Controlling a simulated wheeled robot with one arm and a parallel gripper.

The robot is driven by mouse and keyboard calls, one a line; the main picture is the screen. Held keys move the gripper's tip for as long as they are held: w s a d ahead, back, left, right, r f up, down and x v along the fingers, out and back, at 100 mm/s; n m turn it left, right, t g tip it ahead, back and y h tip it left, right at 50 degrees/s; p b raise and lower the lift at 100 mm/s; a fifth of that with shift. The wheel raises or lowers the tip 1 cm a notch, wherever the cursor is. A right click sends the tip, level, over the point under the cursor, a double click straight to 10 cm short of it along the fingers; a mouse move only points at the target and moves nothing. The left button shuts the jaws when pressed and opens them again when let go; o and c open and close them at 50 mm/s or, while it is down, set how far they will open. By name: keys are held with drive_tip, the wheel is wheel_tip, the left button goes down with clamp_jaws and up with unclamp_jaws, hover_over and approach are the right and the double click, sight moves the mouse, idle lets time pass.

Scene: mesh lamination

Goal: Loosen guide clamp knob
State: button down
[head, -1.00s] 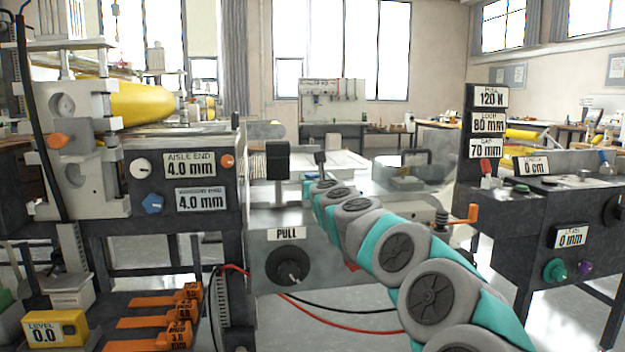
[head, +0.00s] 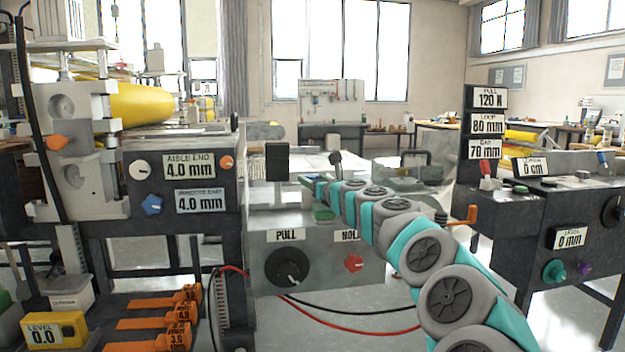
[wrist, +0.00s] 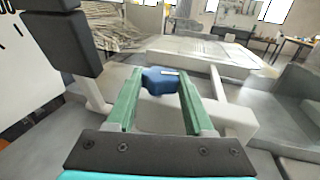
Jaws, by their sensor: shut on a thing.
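A blue lobed knob (wrist: 158,82) sits between the green fingers of my gripper (wrist: 160,78) in the wrist view, on a pale bar of the guide. The gripper is shut on it. In the head view my gripper (head: 313,190) is at the far end of my teal and grey arm, above the panel labelled PULL.
Below the gripper are a black PULL dial (head: 288,267) and a red knob (head: 354,264). A black block (head: 277,161) stands to the left. A machine with 4.0 mm displays (head: 189,166) is at left, and a dark console (head: 570,235) at right.

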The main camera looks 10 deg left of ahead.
sight(313, 177)
idle(0.3)
drive_tip(key=shift+c, duration=1.4)
unclamp_jaws()
drive_tip(key=shift+r, duration=0.1)
drive_tip(key=shift+d+r, duration=0.1)
drive_tip(key=shift+r, duration=0.15)
drive_tip(key=shift+s+r+p, duration=0.2)
drive_tip(key=shift+r+p, duration=0.1)
drive_tip(key=shift+r, duration=0.45)
drive_tip(key=shift+s+r+p, duration=0.2)
drive_tip(key=shift+r+p, duration=0.05)
drive_tip(key=shift+r, duration=0.45)
drive_tip(key=s+d+r+b, duration=0.1)
drive_tip(key=s+d, duration=0.3)
drive_tip(key=s, duration=1)
drive_tip(key=shift+s+r, duration=0.2)
drive_tip(key=shift+s, duration=0.1)
drive_tip(key=shift+d, duration=0.1)
